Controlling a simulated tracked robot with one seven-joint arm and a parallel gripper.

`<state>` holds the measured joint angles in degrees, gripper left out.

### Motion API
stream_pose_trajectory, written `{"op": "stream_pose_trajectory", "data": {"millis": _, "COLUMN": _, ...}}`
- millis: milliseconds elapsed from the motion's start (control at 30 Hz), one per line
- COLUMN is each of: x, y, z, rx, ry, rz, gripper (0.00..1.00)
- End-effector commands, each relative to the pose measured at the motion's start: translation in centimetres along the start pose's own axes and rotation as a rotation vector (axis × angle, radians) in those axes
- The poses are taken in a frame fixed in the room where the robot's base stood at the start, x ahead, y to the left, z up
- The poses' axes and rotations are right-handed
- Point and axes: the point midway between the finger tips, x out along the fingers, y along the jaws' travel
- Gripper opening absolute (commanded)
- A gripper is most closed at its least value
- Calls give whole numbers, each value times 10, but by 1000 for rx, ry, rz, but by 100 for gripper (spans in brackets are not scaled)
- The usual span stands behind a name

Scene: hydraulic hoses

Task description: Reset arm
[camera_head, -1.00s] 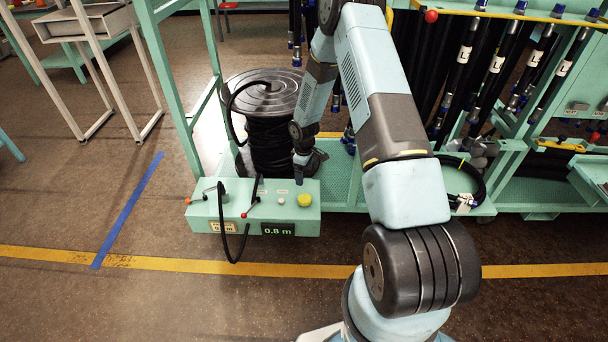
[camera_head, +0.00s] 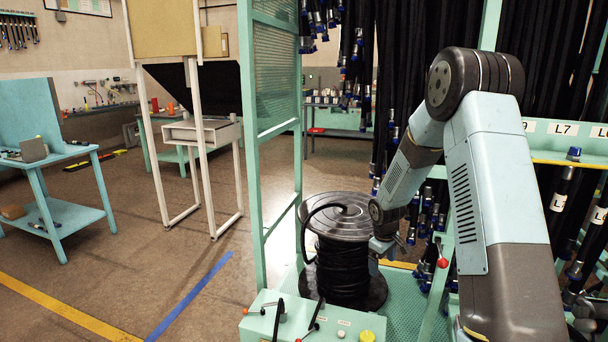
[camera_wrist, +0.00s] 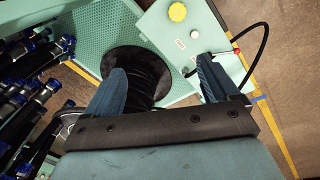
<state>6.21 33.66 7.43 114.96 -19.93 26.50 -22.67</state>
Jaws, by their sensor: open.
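My gripper shows in the wrist view (camera_wrist: 163,88) with its two blue ribbed fingers spread apart and nothing between them. In the head view my gripper (camera_head: 384,246) is small and partly hidden at the end of my bent arm, just right of the hose reel (camera_head: 345,215). The reel is a dark spool wound with black hose, standing on the green platform. In the wrist view the reel (camera_wrist: 135,65) lies beyond the left finger. The green control box (camera_head: 300,322) stands in front of the reel; its yellow button also shows in the wrist view (camera_wrist: 177,12).
Black hoses with blue ends (camera_head: 566,195) hang in the rack at the right. A green frame post (camera_head: 252,150) rises left of the reel. A white stand (camera_head: 200,135) and a green table (camera_head: 65,212) stand at the left. The floor between them is open.

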Motion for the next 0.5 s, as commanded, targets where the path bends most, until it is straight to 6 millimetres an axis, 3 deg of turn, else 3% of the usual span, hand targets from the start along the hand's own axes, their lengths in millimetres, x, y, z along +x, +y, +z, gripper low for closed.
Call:
{"op": "stream_pose_trajectory", "data": {"millis": 100, "x": -45, "y": 0, "z": 8, "rx": 46, "ry": 15, "rz": 28, "gripper": 88}}
{"op": "stream_pose_trajectory", "data": {"millis": 500, "x": -171, "y": -21, "z": 48, "rx": 205, "ry": 70, "rz": 90, "gripper": 88}}
